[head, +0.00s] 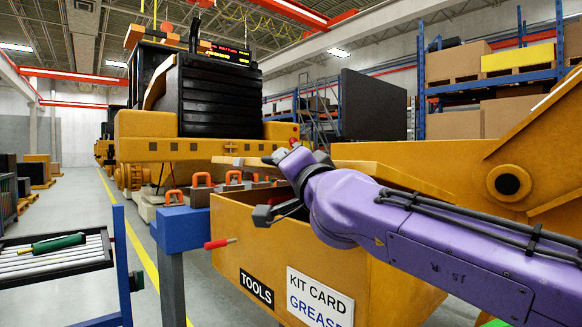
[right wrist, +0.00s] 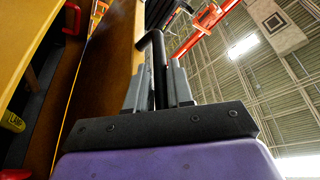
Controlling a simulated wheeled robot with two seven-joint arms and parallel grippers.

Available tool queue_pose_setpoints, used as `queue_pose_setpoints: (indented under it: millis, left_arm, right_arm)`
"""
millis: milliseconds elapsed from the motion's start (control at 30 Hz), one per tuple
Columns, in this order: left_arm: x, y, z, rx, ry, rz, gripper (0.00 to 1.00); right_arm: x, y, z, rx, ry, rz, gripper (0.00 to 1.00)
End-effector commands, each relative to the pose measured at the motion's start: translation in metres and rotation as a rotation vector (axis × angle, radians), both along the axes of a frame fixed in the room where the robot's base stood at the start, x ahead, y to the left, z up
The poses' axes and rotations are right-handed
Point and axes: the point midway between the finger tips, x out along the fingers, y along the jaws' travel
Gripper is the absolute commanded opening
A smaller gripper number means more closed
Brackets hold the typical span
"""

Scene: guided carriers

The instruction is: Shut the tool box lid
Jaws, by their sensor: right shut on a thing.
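The yellow tool box (head: 245,245) stands at the centre of the head view, with a TOOLS label and a kit card on its front. Its lid (head: 400,178) appears as a long yellow slab above the box, raised with a gap below. The lid also shows as an orange-brown panel in the right wrist view (right wrist: 108,65). My right gripper (head: 272,159), on the purple arm, is at the lid's front edge. In the right wrist view its grey fingers (right wrist: 160,85) are shut on a black bar handle (right wrist: 152,45) beside the lid. My arm hides part of the box opening. My left gripper is out of view.
A blue post (head: 180,228) stands left of the box, with a red-handled tool (head: 219,243) near it. A roller tray (head: 55,258) holding a green screwdriver (head: 50,243) is at the left. Orange shackles (head: 202,180) stand behind the box. A yellow machine arm (head: 500,170) is at the right.

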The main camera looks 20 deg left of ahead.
Motion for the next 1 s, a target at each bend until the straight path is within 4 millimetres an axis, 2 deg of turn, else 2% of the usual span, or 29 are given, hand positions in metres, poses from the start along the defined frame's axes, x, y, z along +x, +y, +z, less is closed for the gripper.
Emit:
queue_pose_setpoints:
  millis: [33,200,300,533,700,733,767,800,1000]
  left_arm:
    - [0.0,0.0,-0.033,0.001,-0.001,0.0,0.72]
    - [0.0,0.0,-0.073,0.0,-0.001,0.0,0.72]
    - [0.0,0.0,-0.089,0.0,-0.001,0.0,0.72]
    - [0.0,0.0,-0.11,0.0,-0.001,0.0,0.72]
    - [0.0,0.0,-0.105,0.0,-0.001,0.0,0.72]
    - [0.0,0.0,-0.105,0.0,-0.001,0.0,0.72]
    - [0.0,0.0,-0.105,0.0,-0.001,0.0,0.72]
    - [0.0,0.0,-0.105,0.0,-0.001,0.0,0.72]
    - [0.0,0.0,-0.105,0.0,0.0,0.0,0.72]
  right_arm:
    - [-0.002,0.002,-0.033,-0.02,-0.028,0.001,0.0]
    - [-0.005,0.004,-0.072,-0.075,-0.113,-0.002,0.0]
    - [-0.006,0.005,-0.089,-0.076,-0.115,-0.005,0.0]
    - [-0.006,0.004,-0.11,-0.074,-0.112,-0.007,0.0]
    - [-0.006,0.004,-0.106,-0.073,-0.111,-0.007,0.0]
    - [-0.006,0.004,-0.106,-0.072,-0.111,-0.006,0.28]
    - [-0.006,0.004,-0.106,-0.072,-0.111,-0.006,0.38]
    - [-0.006,0.004,-0.106,-0.072,-0.111,-0.006,0.42]
    - [-0.006,0.005,-0.106,-0.072,-0.111,-0.005,0.42]
